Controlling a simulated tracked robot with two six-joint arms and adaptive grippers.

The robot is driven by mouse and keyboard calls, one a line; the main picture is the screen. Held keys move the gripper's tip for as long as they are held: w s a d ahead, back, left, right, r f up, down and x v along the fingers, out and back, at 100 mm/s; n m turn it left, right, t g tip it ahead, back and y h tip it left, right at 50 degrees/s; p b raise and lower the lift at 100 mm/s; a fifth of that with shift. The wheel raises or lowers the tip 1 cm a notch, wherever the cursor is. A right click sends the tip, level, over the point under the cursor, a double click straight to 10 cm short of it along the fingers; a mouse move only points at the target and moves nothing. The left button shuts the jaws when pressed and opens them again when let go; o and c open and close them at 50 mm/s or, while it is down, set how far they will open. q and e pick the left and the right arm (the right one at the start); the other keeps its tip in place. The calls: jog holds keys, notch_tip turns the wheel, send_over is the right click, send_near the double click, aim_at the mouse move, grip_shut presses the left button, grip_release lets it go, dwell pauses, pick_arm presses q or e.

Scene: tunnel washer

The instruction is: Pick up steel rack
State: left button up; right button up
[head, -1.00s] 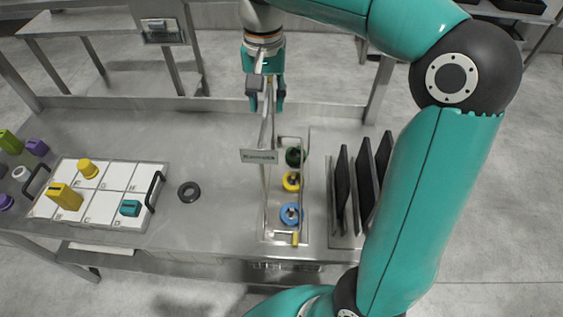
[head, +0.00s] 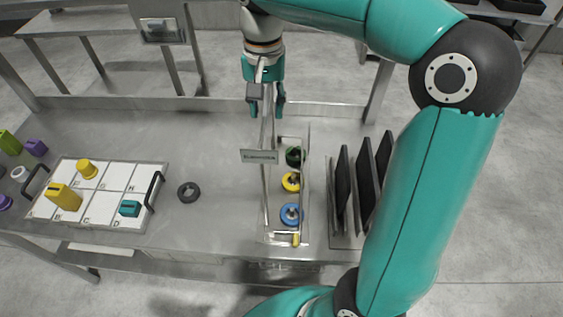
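The steel rack (head: 265,195) stands on the steel counter, centre right. It is a narrow tray with upright wire rods and a small label plate (head: 259,157) on its left side. A green-black ring, a yellow ring and a blue ring sit in it in a row. My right gripper (head: 267,107) points down at the rack's far end. Its fingers are apart, with the top of a thin upright of the rack seen between them; I cannot tell whether they touch it. My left gripper is not in view.
A holder with black upright plates (head: 343,185) stands close to the rack's right. A dark ring (head: 188,192) lies to its left, then a white compartment tray (head: 100,215) with yellow and teal pieces. The counter behind the tray is clear. My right arm crosses the right side.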

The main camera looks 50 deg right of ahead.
grip_shut()
jog(key=shift+w+r, duration=0.1)
jog(key=shift+r, duration=0.1)
dwell(0.5)
